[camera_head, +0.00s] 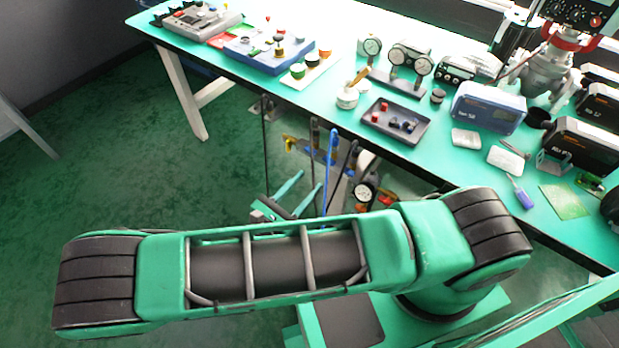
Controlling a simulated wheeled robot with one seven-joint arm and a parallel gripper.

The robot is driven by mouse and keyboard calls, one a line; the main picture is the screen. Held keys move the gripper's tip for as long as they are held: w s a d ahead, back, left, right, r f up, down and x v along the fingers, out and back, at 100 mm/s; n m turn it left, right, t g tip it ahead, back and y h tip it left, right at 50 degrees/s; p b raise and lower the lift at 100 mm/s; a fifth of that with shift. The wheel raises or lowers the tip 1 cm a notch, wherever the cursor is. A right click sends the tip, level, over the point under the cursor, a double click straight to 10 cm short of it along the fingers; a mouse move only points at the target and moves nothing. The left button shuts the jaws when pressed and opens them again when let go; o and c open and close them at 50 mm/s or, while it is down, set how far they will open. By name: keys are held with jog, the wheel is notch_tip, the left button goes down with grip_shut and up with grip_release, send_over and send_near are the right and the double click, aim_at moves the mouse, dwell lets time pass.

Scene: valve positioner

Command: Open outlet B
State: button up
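Nothing in view is readable as outlet B. Under the table's front edge, partly behind my arm, is a cluster of fittings (318,152) with small yellow, blue and red parts, hoses, and a round gauge (364,193). On the table is a blue unit (262,62) with small knobs on top. A metal valve body (546,74) with a red part stands at the far right. Labels are too small to read. My arm crosses the lower picture from right to left. My gripper is not in view.
The green-topped table (330,104) runs from upper left to right. It bears twin gauges on a stand (410,60), a dark tray (396,120), a blue-grey box (488,107) and dark instruments at right. The green floor (105,165) at left is clear.

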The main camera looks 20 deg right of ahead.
aim_at(329, 161)
jog(key=x, duration=0.8)
jog(key=shift+d, duration=0.2)
dwell(0.3)
jog(key=c, duration=0.8)
